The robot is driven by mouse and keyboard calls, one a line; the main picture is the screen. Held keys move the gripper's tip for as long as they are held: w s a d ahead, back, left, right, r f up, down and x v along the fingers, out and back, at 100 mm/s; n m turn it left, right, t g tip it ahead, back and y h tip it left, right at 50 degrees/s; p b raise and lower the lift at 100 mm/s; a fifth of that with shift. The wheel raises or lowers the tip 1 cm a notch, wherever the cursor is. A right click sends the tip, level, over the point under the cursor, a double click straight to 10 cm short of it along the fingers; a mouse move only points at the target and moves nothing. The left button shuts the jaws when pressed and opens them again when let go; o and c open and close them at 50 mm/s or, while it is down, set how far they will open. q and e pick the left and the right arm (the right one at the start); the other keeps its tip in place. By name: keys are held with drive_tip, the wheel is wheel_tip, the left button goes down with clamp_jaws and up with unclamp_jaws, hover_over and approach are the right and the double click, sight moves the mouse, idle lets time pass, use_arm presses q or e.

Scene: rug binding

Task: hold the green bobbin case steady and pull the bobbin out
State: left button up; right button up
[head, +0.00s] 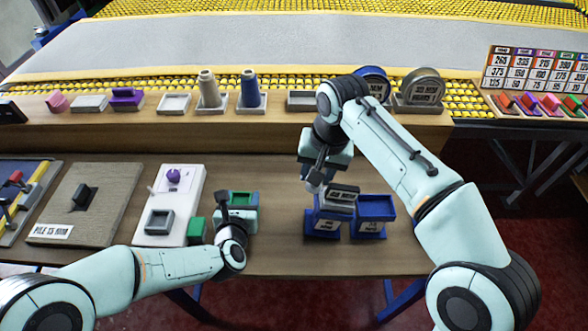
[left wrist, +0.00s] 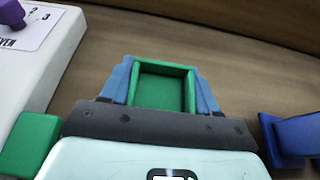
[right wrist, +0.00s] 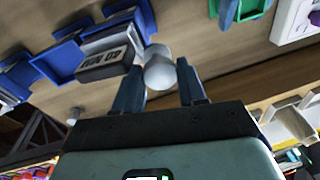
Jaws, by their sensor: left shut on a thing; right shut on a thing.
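The green bobbin case (head: 240,198) is an open-topped green box on the near bench; it also shows in the left wrist view (left wrist: 160,92) with nothing visible inside. My left gripper (head: 236,214) is shut on it, one blue finger on each side (left wrist: 160,88). My right gripper (head: 316,178) is to the right of the case, over the bench. It is shut on a pale grey rounded piece, which looks like the bobbin (right wrist: 159,70), clear of the case. The far side of that piece is hidden.
Two blue trays (head: 376,210) stand right of the case, a grey labelled block (head: 341,196) on the left one, close to my right gripper. A white panel with a purple knob (head: 173,175) and a green block (head: 196,231) lie left. Thread cones (head: 250,90) stand on the back shelf.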

idle(0.3)
use_arm(q)
drive_tip(key=o, duration=1.3)
drive_tip(key=v, duration=0.7)
drive_tip(key=shift+w+r, duration=0.1)
drive_tip(key=shift+s, duration=0.35)
